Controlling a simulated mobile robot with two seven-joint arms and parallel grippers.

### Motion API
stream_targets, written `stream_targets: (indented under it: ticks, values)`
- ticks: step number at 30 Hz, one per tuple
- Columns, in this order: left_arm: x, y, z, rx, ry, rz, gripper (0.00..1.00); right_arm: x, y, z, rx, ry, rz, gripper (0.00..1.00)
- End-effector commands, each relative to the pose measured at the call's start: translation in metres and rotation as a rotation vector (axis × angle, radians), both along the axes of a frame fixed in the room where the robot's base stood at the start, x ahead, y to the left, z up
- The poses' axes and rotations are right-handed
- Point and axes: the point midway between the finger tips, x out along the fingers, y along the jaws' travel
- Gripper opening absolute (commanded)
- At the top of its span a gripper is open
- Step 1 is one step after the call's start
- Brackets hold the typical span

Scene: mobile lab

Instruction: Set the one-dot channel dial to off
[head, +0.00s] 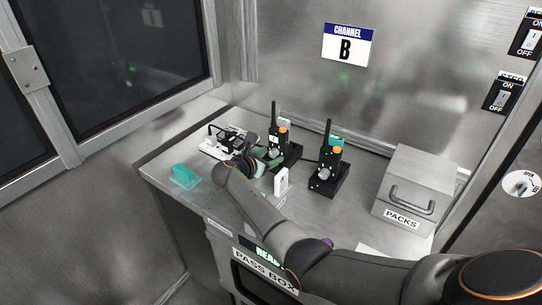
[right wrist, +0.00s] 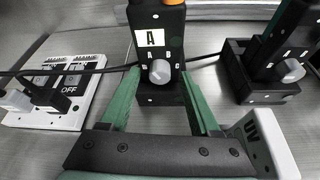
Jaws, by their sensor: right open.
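Two black radios stand in black docks on the steel counter. The nearer-left radio in the right wrist view (right wrist: 158,45) has a white A label and a grey dial (right wrist: 160,72) low on its front; it also shows in the head view (head: 283,140). The second radio (head: 328,158) stands to its right, with its own grey dial (right wrist: 291,71). I cannot make out which dial has one dot. My right gripper (right wrist: 158,80) is open, its green fingers on either side of the A radio's dial. Contact with the dial cannot be told. My left gripper is not in view.
A white switch box with plugs (right wrist: 50,95) is left of the radios. A white UV-marked item (right wrist: 268,145) stands beside my right gripper. A teal block (head: 184,176) lies front left; a PACKS box (head: 416,180) stands right. A CHANNEL B sign (head: 347,45) hangs behind.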

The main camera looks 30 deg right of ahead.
Motion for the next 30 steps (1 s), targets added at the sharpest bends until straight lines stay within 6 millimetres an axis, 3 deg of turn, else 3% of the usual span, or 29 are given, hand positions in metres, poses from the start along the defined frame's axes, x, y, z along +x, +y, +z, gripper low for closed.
stream_targets:
  ticks: [6, 23, 30]
  values:
    - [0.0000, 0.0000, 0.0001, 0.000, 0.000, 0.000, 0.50, 0.0001, 0.0001, 0.0004, 0.000, 0.000, 0.000, 0.63]
    - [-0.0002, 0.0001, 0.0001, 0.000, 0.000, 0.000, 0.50, -0.0001, -0.0002, 0.0000, 0.000, 0.000, 0.000, 0.00]
    - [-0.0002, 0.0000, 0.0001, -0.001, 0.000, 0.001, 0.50, -0.0002, -0.0003, 0.0000, 0.000, 0.000, -0.001, 0.00]
